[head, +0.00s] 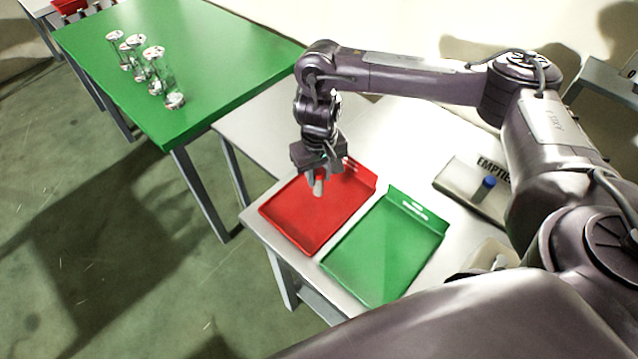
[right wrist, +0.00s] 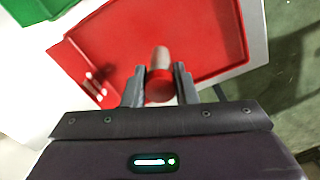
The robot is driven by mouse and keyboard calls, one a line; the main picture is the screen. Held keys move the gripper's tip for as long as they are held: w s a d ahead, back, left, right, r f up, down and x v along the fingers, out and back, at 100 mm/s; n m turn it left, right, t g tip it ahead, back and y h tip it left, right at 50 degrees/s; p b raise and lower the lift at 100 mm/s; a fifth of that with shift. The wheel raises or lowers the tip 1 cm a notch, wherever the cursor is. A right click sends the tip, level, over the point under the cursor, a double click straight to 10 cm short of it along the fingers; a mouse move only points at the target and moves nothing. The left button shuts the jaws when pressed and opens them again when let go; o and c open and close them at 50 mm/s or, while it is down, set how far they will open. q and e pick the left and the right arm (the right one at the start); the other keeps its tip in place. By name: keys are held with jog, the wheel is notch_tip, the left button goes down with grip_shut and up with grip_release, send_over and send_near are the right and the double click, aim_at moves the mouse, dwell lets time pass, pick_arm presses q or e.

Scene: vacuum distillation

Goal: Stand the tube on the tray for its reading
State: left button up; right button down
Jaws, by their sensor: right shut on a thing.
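My right gripper (head: 316,180) is above the red tray (head: 300,222) on the pale table. In the right wrist view the gripper (right wrist: 160,88) is shut on a tube (right wrist: 160,60) with a red cap and a pale, greyish body. The tube is over the red tray (right wrist: 205,35), its cap end toward the gripper. I cannot tell whether its lower end touches the tray. A green tray (head: 385,250) lies to the right of the red one; its edge shows in the right wrist view (right wrist: 30,50). My left gripper is not in view.
A blue-capped tube (head: 484,188) stands on a pale holder marked EMPTIES (head: 462,187) at the right. A green table (head: 205,60) at the back left bears several glass vessels (head: 150,75). Both trays look otherwise empty. Open floor lies at the left.

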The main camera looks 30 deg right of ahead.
aim_at(319, 183)
notch_tip(319, 183, down, 3)
jog(key=shift+f+b, duration=0.2)
jog(key=shift+b, duration=0.2)
jog(key=c, duration=1.2)
grip_release()
jog(key=shift+f, duration=0.1)
jog(key=shift+o, duration=0.2)
notch_tip(319, 183, up, 12)
jog(key=p, duration=0.3)
jog(key=shift+r, duration=0.2)
jog(key=shift+f, duration=0.1)
